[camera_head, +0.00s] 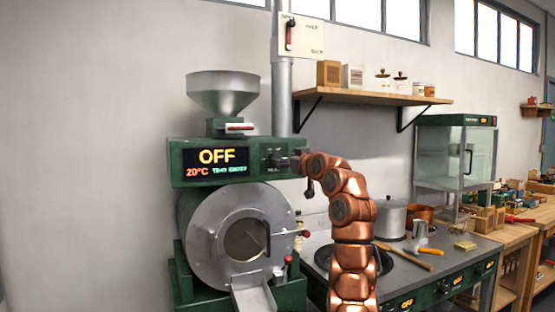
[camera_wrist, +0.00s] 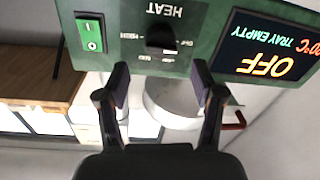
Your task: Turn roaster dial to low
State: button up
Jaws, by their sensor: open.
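The green coffee-style roaster (camera_head: 180,156) stands at the left in the head view, with its display reading OFF, 20°C and TRAY EMPTY. The black heat dial (camera_wrist: 161,38) sits on the green panel under the word HEAT in the wrist view, which shows the panel upside down. My gripper (camera_wrist: 160,82) is open, with its two fingers apart and nothing between them. The dial lies just ahead of the fingertips, roughly midway between them. In the head view my gripper (camera_head: 293,160) is at the right part of the panel and hides much of the dial.
A green rocker switch (camera_wrist: 91,35) is beside the dial. A steel hopper (camera_head: 223,92) tops the roaster, and its round drum door (camera_head: 205,240) is below the panel. The counter (camera_head: 455,250) at the right holds a pot (camera_head: 391,220) and tools. A wooden shelf (camera_head: 360,97) hangs above.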

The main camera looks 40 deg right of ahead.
aim_at(278, 158)
jog(key=p+x, duration=0.1)
jog(key=x, duration=0.2)
jog(key=shift+w, duration=0.3)
jog(key=shift+w+d+r+p, duration=0.1)
jog(key=shift+w+d+p, duration=0.15)
jog(key=shift+w, duration=0.8)
jog(key=shift+d, duration=0.1)
jog(key=c, duration=1.1)
